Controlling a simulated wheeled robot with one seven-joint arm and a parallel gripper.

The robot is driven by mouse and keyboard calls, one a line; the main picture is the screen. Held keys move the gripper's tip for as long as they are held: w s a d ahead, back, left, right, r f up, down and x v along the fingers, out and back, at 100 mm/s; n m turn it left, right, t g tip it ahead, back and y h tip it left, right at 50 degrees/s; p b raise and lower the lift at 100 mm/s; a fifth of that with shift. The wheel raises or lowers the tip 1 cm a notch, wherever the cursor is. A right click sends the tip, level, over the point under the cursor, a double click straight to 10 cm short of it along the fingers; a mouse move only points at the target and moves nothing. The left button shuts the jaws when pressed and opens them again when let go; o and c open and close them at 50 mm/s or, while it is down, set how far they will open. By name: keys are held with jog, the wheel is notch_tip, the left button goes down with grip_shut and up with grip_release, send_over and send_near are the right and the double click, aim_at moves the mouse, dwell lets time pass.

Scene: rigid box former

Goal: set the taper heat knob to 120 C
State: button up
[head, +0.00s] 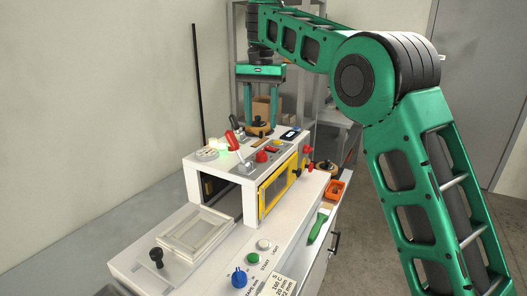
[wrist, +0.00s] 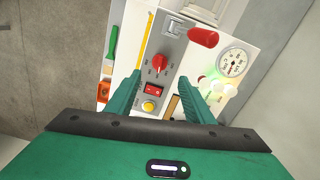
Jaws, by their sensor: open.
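A red knob (wrist: 159,62) with scale marks around it sits on the grey top panel of the machine (head: 243,170); I take it to be the taper heat knob. It also shows in the head view as a red knob (head: 261,156). Its label and setting are too small to read. My gripper (wrist: 159,77) is open and empty, pointing down over the panel. In the wrist view the knob lies between and slightly beyond the fingertips. In the head view my gripper (head: 261,121) is at the far side of the machine, apart from the knob.
Near the knob are a red rocker switch (wrist: 155,91), a yellow button (wrist: 149,105), a red lever handle (wrist: 203,37) and a round gauge (wrist: 232,62). A blue knob (head: 239,278) and a green button (head: 253,258) are on the front. An orange tray (head: 335,190) lies right.

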aim_at(262, 151)
notch_tip(262, 151, down, 10)
jog(key=shift+f, duration=0.25)
dwell(0.3)
jog(key=c, duration=1)
jog(key=shift+d, duration=0.3)
jog(key=shift+c, duration=0.2)
jog(key=shift+a, duration=0.15)
